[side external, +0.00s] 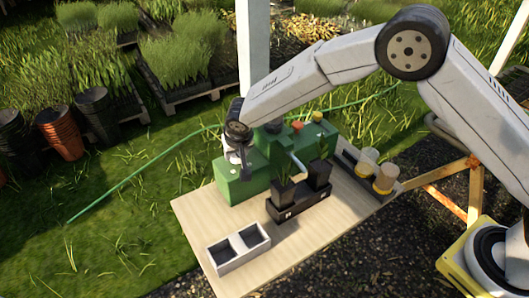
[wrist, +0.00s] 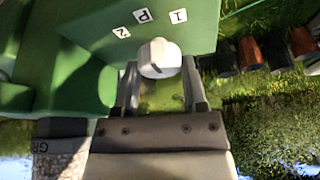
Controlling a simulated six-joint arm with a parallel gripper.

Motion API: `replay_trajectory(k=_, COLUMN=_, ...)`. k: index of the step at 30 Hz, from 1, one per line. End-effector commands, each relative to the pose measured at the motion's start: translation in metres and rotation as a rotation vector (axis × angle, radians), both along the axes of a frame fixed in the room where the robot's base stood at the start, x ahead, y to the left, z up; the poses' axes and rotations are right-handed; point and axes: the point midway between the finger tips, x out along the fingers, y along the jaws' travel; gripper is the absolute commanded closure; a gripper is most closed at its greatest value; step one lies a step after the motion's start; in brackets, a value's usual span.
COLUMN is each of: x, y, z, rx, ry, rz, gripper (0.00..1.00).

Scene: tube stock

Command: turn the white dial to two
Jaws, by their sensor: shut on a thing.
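The white dial (wrist: 159,56) is on a face of the green machine (wrist: 155,12), which also shows in the side view (side external: 236,186). Small white labels 2 (wrist: 121,32), P (wrist: 143,15) and 1 (wrist: 178,15) sit in an arc beside the dial. My gripper (wrist: 160,68) has a finger on each side of the dial and is shut on it. I cannot make out which label the dial points at. In the side view my gripper (side external: 236,160) is at the left end of the machine, and the dial is hard to tell apart from it.
On the wooden table (side external: 195,214) are a white two-cell tray (side external: 239,247), a black rack with dark pots (side external: 300,205) and a dark holder with pale cups (side external: 384,180). A white post (side external: 252,45) stands behind my gripper. The table's front left is partly clear.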

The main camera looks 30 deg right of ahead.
Motion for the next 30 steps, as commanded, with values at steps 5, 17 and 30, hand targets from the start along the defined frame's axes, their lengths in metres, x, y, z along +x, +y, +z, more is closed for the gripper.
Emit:
replay_trajectory(k=5, x=-0.0003, y=-0.0001, z=0.0001, rx=0.000, ry=0.001, rz=0.011, gripper=1.00)
replay_trajectory(k=17, x=-0.0009, y=-0.0008, z=-0.0001, rx=-0.003, ry=0.002, rz=0.128, gripper=1.00)
replay_trajectory(k=30, x=-0.0008, y=-0.0014, z=0.0000, rx=-0.001, ry=0.003, rz=0.351, gripper=1.00)
